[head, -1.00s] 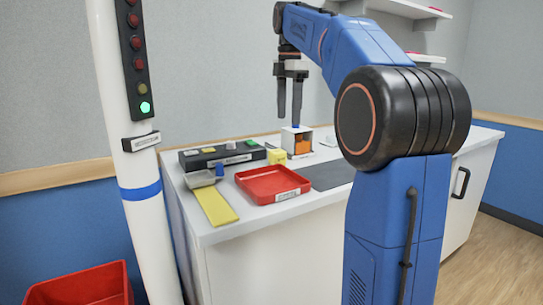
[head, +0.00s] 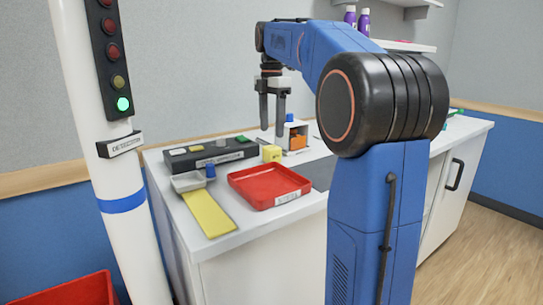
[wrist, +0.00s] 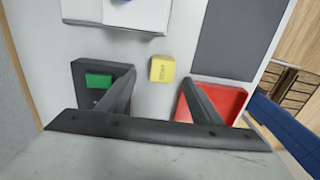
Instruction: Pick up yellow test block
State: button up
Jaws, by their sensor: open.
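The yellow test block (head: 271,153) stands on the white counter, between the black button panel and the red tray. It also shows in the wrist view (wrist: 162,69), label side up, a little beyond the gap between my fingers. My gripper (head: 271,132) is open and empty, pointing down above the block. Its fingers (wrist: 163,98) are spread apart and do not touch the block.
The black panel (head: 216,155) with coloured buttons lies left of the block. The red tray (head: 262,195) lies in front. A white holder with an orange item (head: 298,141) stands just right. A yellow strip (head: 209,214) lies at the front left.

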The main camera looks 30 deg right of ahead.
aim_at(272, 147)
notch_tip(272, 147, down, 4)
jog(key=shift+r, duration=0.15)
jog(key=shift+s+a+f, duration=0.1)
jog(key=shift+s+f, duration=0.05)
jog(key=shift+f, duration=1.15)
jog(key=shift+s+a+f, duration=0.1)
jog(key=shift+s+f, duration=0.05)
jog(key=shift+f, duration=1.15)
jog(key=c, duration=1.2)
